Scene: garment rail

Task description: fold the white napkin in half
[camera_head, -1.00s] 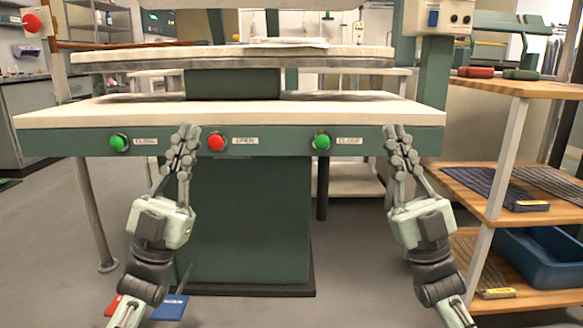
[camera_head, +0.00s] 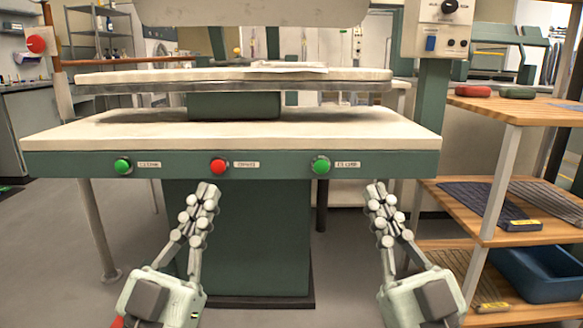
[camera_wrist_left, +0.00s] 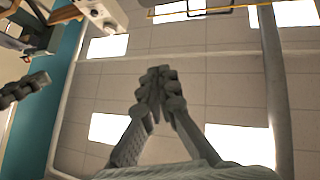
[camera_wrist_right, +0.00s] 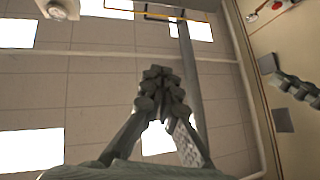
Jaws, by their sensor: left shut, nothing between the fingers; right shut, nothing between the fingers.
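A flat white cloth, which looks like the napkin (camera_head: 290,66), lies on the padded upper board (camera_head: 150,76) of the press. I see it nearly edge-on, so its outline and any folds cannot be told. My left gripper (camera_head: 207,190) is shut and empty, pointing up in front of the press below its front panel. My right gripper (camera_head: 378,190) is shut and empty at about the same height, further right. Both are well apart from the cloth. The left wrist view shows the closed left fingers and the right wrist view the closed right fingers, both against the ceiling; neither shows the cloth.
The wider lower board (camera_head: 90,138) of the press stands between my grippers and the upper board. Its front panel (camera_head: 270,166) carries green and red buttons. A wooden shelf unit (camera_head: 525,112) with folded dark cloths (camera_head: 485,203) and a blue bin (camera_head: 540,275) stands at right.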

